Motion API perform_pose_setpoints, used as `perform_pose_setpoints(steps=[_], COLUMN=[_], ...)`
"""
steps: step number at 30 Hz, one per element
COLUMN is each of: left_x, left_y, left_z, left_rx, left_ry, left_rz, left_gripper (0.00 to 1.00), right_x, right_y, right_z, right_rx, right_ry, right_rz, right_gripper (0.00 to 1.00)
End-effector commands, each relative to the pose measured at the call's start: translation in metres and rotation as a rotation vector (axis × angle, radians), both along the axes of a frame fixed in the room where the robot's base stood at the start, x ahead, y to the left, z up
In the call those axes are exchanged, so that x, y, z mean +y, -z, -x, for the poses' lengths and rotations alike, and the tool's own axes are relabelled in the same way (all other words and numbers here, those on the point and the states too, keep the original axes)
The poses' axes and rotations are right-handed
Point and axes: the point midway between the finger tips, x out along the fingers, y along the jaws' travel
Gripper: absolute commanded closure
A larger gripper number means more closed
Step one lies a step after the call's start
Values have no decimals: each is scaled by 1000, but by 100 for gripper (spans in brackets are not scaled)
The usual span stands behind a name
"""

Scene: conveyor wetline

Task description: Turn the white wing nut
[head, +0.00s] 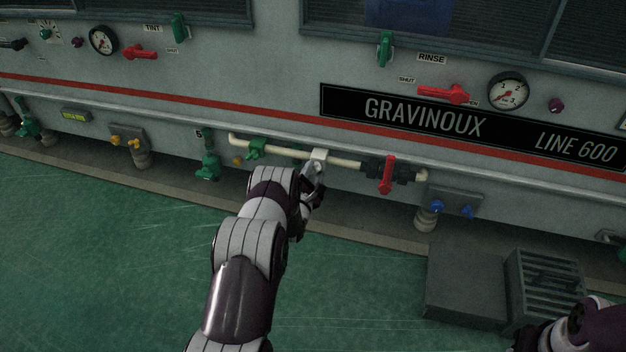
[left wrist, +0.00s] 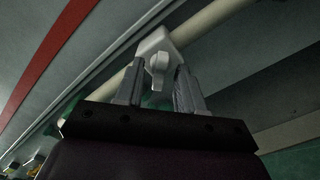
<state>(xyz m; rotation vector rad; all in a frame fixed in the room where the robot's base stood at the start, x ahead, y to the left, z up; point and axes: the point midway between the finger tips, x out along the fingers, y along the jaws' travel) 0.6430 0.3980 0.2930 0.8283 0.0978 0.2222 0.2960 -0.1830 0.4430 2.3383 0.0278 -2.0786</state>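The white wing nut (left wrist: 158,68) shows in the left wrist view, under a white block fitting (left wrist: 154,42) on the cream pipe (left wrist: 212,22). My left gripper (left wrist: 160,88) is open, with one grey finger on each side of the wing nut and visible gaps between. In the head view the white fitting (head: 319,155) sits on the pipe between a green valve and a red-handled valve. My left gripper (head: 312,178) is just below it and hides the wing nut there. Part of my right arm (head: 600,325) shows at the lower right; its fingers cannot be made out.
The red-handled valve (head: 387,174) is close on the right of my left gripper. The green valve (head: 257,148) is on the left. A box with blue knobs (head: 452,202) stands further right. Grey boxes (head: 465,285) sit on the floor. The green floor at left is clear.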

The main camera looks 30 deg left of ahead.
Motion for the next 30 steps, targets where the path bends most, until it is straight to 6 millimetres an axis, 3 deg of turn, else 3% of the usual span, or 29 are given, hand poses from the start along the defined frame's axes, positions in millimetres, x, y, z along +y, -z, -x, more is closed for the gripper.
perform_pose_setpoints(steps=[7,10,11,22,30], left_x=[0,0,0,0,0], left_y=[-1,-1,-1,-1,-1], left_z=[-1,-1,-1,-1,-1], left_rx=[0,0,1,8,47], left_ry=[0,0,1,1,1], left_rz=[0,0,0,-31,-185], left_gripper=[62,94,100,100,100], right_x=[0,0,0,0,0], right_y=[0,0,0,-1,-5], right_z=[0,0,0,0,0], right_rx=[-1,0,0,0,0], right_ry=[0,0,0,0,0], right_rz=[0,0,0,0,0], right_gripper=[57,57,57,57,57])
